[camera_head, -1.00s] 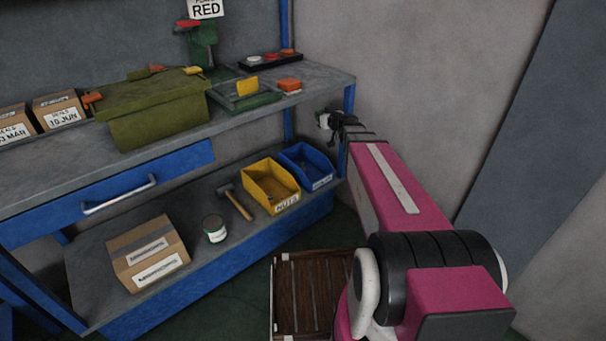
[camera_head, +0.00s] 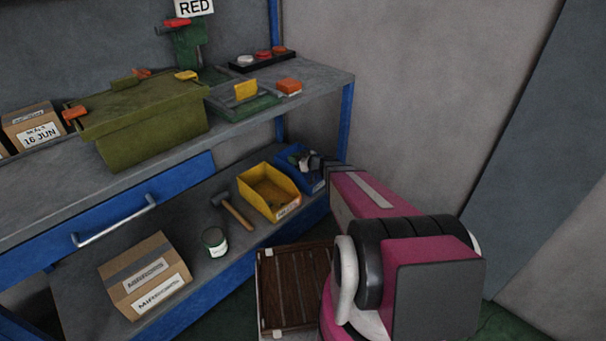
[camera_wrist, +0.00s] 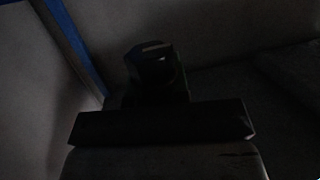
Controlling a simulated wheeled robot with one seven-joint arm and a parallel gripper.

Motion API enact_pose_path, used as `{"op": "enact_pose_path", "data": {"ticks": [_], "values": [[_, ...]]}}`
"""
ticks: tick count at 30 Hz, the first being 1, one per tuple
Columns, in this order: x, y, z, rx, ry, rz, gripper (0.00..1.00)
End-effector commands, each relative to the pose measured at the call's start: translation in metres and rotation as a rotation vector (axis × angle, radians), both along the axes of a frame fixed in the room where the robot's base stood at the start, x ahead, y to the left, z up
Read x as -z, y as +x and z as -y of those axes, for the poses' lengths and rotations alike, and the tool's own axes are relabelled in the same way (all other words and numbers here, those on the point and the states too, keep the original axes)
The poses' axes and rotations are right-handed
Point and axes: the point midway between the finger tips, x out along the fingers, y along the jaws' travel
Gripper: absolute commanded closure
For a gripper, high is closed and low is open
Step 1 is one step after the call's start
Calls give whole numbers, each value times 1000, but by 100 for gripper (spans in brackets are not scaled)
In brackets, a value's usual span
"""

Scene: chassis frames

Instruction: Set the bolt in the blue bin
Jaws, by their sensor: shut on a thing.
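The blue bin (camera_head: 309,185) stands at the right end of the lower shelf, beside the yellow bin. My gripper (camera_head: 303,160) is at the blue bin's opening, with my arm reaching in from the right. It hides part of the bin's inside. My gripper is shut on the bolt (camera_wrist: 150,65), a dark shape with a flat-sided end in the dim wrist view. In the head view, the bolt cannot be made out clearly against the gripper.
The yellow bin (camera_head: 267,190), a hammer (camera_head: 236,211), a can (camera_head: 214,241) and a cardboard box (camera_head: 145,276) are on the lower shelf. The upper bench (camera_head: 325,84) and its blue leg (camera_head: 346,120) are close to the arm. A brown slatted crate (camera_head: 294,285) sits below.

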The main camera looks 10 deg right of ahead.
Motion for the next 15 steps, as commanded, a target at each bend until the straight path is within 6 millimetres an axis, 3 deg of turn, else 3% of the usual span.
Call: {"op": "enact_pose_path", "data": {"ticks": [15], "values": [[58, 47, 84, 1, 0, -1, 100]]}}
